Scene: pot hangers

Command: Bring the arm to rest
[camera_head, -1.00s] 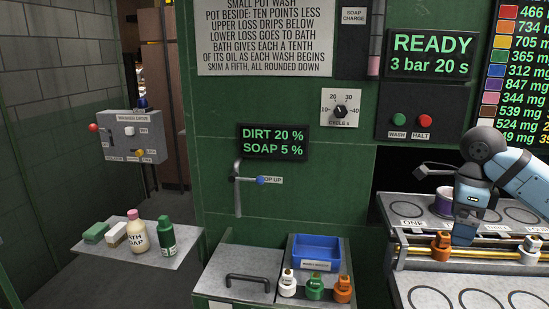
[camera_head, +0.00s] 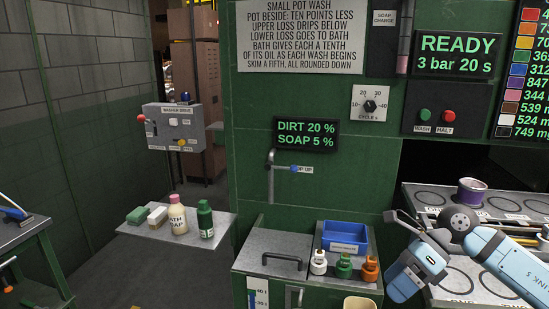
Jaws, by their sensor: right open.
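My right gripper (camera_head: 416,272) is at the lower right in the head view, on the light-blue arm that comes in from the right. A purple pot (camera_head: 471,191) stands upright on the rack counter behind the arm, apart from the gripper. My left gripper is out of view.
A blue bin (camera_head: 345,236) and several capped bottles (camera_head: 343,266) sit left of the gripper on a grey lidded counter (camera_head: 275,247). A side shelf (camera_head: 150,231) holds soap items. A green bench (camera_head: 28,241) stands at far left. Floor between is clear.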

